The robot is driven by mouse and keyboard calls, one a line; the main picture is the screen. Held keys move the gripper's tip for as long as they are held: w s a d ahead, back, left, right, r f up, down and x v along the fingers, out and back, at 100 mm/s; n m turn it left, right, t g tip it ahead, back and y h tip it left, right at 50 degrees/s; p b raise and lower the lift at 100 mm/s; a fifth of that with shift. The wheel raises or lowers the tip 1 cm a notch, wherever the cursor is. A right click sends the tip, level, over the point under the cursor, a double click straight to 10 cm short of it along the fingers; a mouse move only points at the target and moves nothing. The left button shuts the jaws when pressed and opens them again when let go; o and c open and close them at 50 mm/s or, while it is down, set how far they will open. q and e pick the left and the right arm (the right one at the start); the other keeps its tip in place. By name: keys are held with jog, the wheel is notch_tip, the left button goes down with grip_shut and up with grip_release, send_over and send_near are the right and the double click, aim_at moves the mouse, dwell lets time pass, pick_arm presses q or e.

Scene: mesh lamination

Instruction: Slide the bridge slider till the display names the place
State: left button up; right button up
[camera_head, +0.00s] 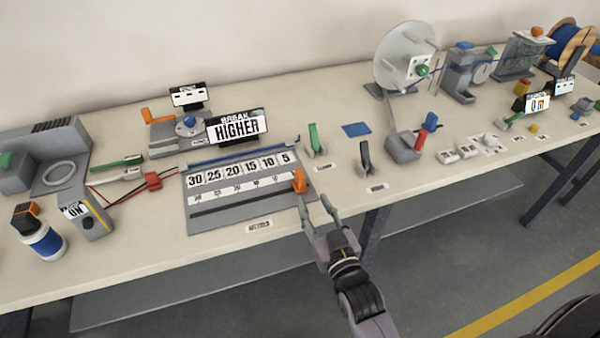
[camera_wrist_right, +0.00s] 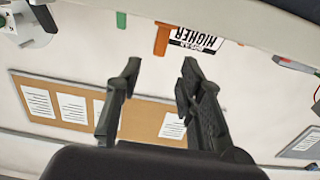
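The bridge slider's orange handle (camera_head: 299,181) is at the right end of the grey bridge board (camera_head: 193,222), by the number 5 on a scale from 30 to 5. In the right wrist view the orange handle (camera_wrist_right: 162,38) appears beyond and between my fingertips. My right gripper (camera_head: 314,198) is open and empty, just in front of the handle; its open fingers also show in the wrist view (camera_wrist_right: 160,78). The display (camera_head: 237,126) behind the board reads "BREAK HIGHER"; it appears upside down in the wrist view (camera_wrist_right: 196,40). My left gripper is not in view.
A green lever (camera_head: 314,137) and a dark lever (camera_head: 365,157) stand right of the board. A red clip (camera_head: 153,180) with cables lies to its left. The table's front edge runs below the board, and the space before it is free.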

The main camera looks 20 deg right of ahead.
aim_at(302, 181)
jog(key=w, duration=1)
jog(key=shift+w+a+p, duration=0.2)
jog(key=shift+w+p, duration=0.05)
jog(key=shift+p, duration=0.15)
jog(key=shift+c, duration=0.6)
grip_shut()
